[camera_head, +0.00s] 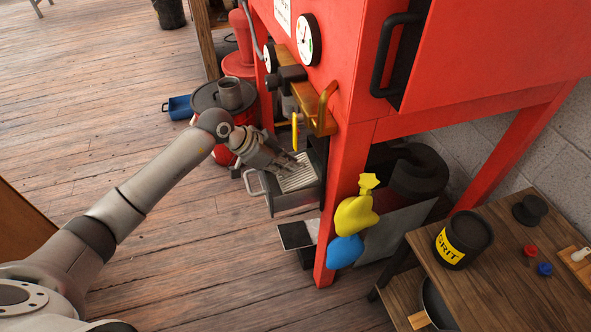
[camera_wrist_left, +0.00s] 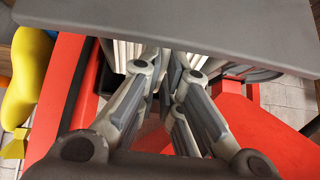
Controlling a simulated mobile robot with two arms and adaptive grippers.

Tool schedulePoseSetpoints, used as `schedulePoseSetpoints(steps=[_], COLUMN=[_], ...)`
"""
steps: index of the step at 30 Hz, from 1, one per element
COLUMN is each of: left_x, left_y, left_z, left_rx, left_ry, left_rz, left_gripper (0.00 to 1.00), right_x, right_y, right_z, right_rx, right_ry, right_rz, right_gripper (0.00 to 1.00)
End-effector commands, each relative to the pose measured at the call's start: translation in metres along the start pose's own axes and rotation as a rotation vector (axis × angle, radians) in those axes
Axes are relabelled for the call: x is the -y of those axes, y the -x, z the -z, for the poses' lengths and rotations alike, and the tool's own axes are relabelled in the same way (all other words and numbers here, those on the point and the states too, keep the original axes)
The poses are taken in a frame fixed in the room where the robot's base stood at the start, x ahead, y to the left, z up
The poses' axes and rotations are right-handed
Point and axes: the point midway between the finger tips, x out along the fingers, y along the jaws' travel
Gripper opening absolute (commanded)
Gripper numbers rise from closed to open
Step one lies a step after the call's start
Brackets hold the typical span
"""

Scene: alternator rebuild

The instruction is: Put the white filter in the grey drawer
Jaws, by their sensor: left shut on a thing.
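The grey drawer (camera_head: 292,205) is pulled out from the lower part of the red cabinet, with a pale loop handle at its front. The white filter (camera_head: 299,180), a ribbed pale block, is at the drawer's opening. My left gripper (camera_head: 293,164) reaches over the drawer and is shut on the filter. In the left wrist view the filter's ribs (camera_wrist_left: 127,52) show behind the fingers (camera_wrist_left: 172,88), under a grey panel. The fingers hide part of the filter, and I cannot tell whether it touches the drawer floor. My right gripper is not in view.
The red cabinet (camera_head: 350,150) with gauges and a brass bar (camera_head: 318,112) stands close above the drawer. A wooden table (camera_head: 500,290) with a black GRIT tub (camera_head: 463,240) is at right.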

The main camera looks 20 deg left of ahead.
Motion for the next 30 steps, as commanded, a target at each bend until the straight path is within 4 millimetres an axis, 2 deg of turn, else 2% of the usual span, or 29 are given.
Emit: schedulePoseSetpoints(steps=[3,7,16,18,27,30], left_x=[-0.002,0.001,0.001,0.0,0.0,0.0], left_y=[-0.016,-0.015,-0.024,-0.034,-0.036,-0.036], left_z=[-0.007,0.007,0.019,0.007,0.005,0.005], left_rx=[0.002,0.094,0.306,0.305,0.302,0.302], left_ry=[0.001,-0.005,-0.002,0.002,0.0,0.0], left_rz=[-0.003,-0.004,-0.013,-0.014,-0.013,-0.014], left_gripper=[0.0,0.0,0.0,0.0,0.0,0.16], right_x=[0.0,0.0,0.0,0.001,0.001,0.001], right_y=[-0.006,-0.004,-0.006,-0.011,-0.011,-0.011], right_z=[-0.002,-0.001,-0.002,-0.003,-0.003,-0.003], right_rx=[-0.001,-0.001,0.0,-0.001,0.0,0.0], right_ry=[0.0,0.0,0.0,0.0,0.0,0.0], right_rz=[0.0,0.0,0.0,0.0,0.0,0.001], right_gripper=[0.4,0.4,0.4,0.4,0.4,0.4])
